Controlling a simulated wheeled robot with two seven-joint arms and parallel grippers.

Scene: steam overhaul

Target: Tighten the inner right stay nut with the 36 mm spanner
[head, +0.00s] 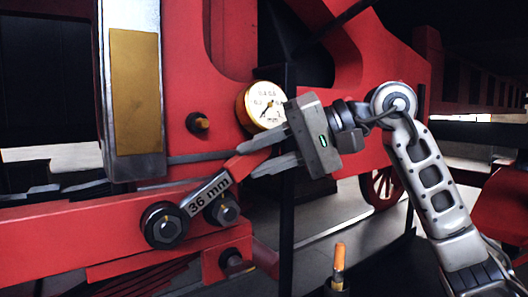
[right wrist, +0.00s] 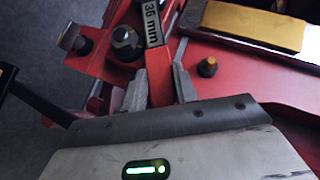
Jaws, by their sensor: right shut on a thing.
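The 36 mm spanner (head: 208,194) has a grey shank with its size marked and a red handle. My right gripper (head: 246,162) is shut on the red handle; in the right wrist view the handle (right wrist: 160,88) lies between the fingers. The spanner slants down left to a dark nut (head: 163,226) on the red beam. Its head appears to be at or around that nut, but the exact seating is unclear. A second dark nut (head: 222,210) sits just below the shank. I cannot tell which is the inner right stay nut. My left gripper is not in view.
A brass-rimmed gauge (head: 263,105) is close behind the right gripper. A dark fitting with an orange tip (head: 198,122) juts from the red plate. Another bolt (head: 235,262) sits lower on the beam. An orange-topped item (head: 339,258) stands at the bottom.

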